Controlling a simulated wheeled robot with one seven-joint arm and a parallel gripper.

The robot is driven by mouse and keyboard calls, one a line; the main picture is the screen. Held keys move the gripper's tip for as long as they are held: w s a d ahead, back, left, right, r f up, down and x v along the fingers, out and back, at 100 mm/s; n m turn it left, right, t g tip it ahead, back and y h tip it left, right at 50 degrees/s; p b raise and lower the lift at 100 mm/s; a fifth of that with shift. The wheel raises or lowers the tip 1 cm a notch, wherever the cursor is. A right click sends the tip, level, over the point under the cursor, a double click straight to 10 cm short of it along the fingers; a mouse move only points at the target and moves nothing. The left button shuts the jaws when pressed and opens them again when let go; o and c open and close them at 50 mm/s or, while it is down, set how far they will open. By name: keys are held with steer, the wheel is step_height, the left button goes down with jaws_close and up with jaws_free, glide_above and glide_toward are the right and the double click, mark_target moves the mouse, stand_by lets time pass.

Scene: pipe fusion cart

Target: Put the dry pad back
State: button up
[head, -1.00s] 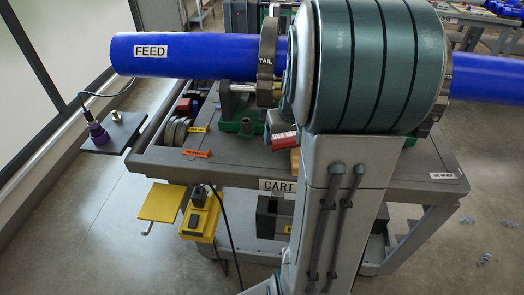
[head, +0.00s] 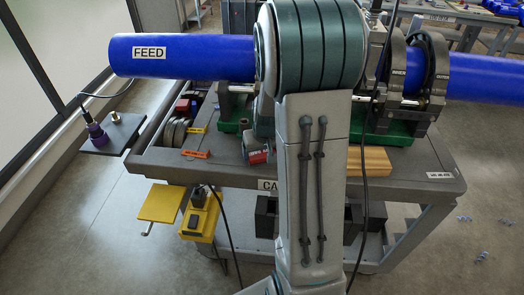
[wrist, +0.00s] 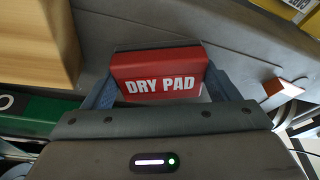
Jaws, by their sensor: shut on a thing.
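The dry pad (wrist: 160,82) is a red block with white "DRY PAD" lettering, seen between the two fingers in the wrist view. My gripper (wrist: 160,88) is shut on it, one finger on each side. In the head view the pad (head: 258,157) shows as a small red and white patch just left of my arm, over the front part of the cart top (head: 225,172). My arm hides most of the gripper there. I cannot tell whether the pad touches the cart top.
A wooden block (head: 372,160) lies right of my arm. An orange tag (head: 195,154) lies on the cart's left part, near grey rings (head: 176,131). The blue FEED pipe (head: 190,55) runs above the cart through clamps (head: 425,65). A yellow plate (head: 161,203) sits lower left.

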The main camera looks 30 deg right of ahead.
steer(key=shift+f, duration=0.2)
steer(key=o, duration=1)
steer(key=shift+c, duration=0.2)
steer(key=shift+r, duration=0.1)
steer(key=shift+r, duration=0.35)
steer(key=d+v, duration=0.1)
steer(key=v, duration=1)
steer(key=s+a+r+n, duration=0.2)
steer(key=s+a+r, duration=0.1)
steer(key=s+a, duration=1.1)
steer(key=shift+s+a+g+y, duration=0.15)
steer(key=shift+s+g+y, duration=0.15)
steer(key=shift+s, duration=0.45)
